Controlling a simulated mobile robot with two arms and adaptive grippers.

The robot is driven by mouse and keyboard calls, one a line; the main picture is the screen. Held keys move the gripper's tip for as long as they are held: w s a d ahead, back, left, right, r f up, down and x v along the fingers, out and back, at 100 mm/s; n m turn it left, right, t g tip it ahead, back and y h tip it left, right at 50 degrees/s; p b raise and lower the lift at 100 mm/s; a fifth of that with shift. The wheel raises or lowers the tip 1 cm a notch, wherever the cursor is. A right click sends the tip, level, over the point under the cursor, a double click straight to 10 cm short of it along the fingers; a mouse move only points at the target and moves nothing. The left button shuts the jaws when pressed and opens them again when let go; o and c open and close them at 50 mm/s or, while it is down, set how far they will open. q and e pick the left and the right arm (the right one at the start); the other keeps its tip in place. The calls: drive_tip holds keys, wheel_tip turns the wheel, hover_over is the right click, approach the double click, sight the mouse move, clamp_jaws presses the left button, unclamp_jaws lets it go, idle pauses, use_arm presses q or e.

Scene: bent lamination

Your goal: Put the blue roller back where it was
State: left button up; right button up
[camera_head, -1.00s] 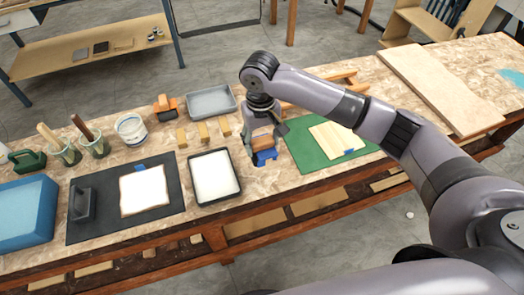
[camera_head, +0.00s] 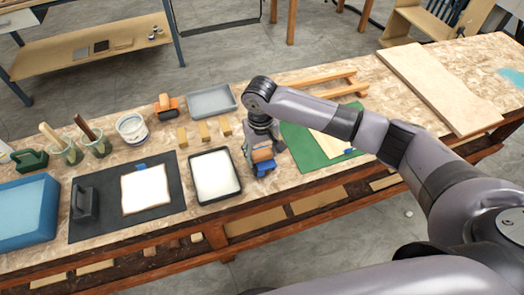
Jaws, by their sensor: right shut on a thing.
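The blue roller (camera_head: 264,168) has a wooden handle (camera_head: 262,154) and is between the fingers of my right gripper (camera_head: 263,157), which is shut on it. It is low over the table, just right of the black tray with white content (camera_head: 216,175) and left of the green mat (camera_head: 301,148). I cannot tell whether the roller touches the table. The gripper partly hides it. My left gripper is not in view.
An orange roller (camera_head: 166,107) stands beside a grey tray (camera_head: 212,100) at the back. Several small wooden blocks (camera_head: 203,130) lie behind the black tray. A dark mat (camera_head: 107,222) with a white sheet (camera_head: 145,190) lies to the left. A wooden frame (camera_head: 322,90) lies behind the green mat.

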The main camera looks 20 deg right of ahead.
drive_tip(key=shift+s+f, duration=0.2)
drive_tip(key=shift+f, duration=0.3)
drive_tip(key=c, duration=0.4)
drive_tip(key=o, duration=1.1)
drive_tip(key=shift+d+f, duration=0.1)
drive_tip(key=o, duration=0.4)
drive_tip(key=shift+w, duration=0.2)
drive_tip(key=shift+s+r, duration=0.1)
drive_tip(key=shift+r, duration=0.1)
drive_tip(key=shift+r, duration=0.1)
